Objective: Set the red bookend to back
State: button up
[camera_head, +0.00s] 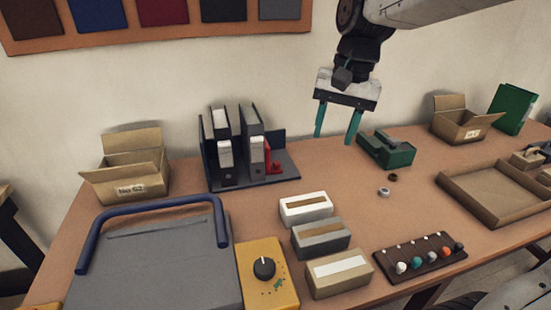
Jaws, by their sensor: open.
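The red bookend (274,167) is a small L-shaped piece at the right end of a row of binders (237,135). It stands on a dark grey rack (288,172) near the wall; the binders partly hide it, and I cannot tell whether it touches them. My gripper (337,136) hangs above the table, to the right of the rack and higher than the bookend in the picture. Its two teal fingers are apart with nothing between them.
Cardboard boxes (128,175) (462,122) flank the rack and punch. Three small boxes (320,240), a yellow dial box (267,275) and a grey machine with a blue handle (155,265) stand in front.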

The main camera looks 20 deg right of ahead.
jog(key=w+f+m, duration=0.2)
jog(key=w+m, duration=0.1)
jog(key=w, duration=0.6)
jog(key=m+g+y, duration=0.1)
jog(key=m+y, duration=0.2)
jog(key=m, duration=0.4)
send_near(276, 162)
jog(key=x, duration=0.8)
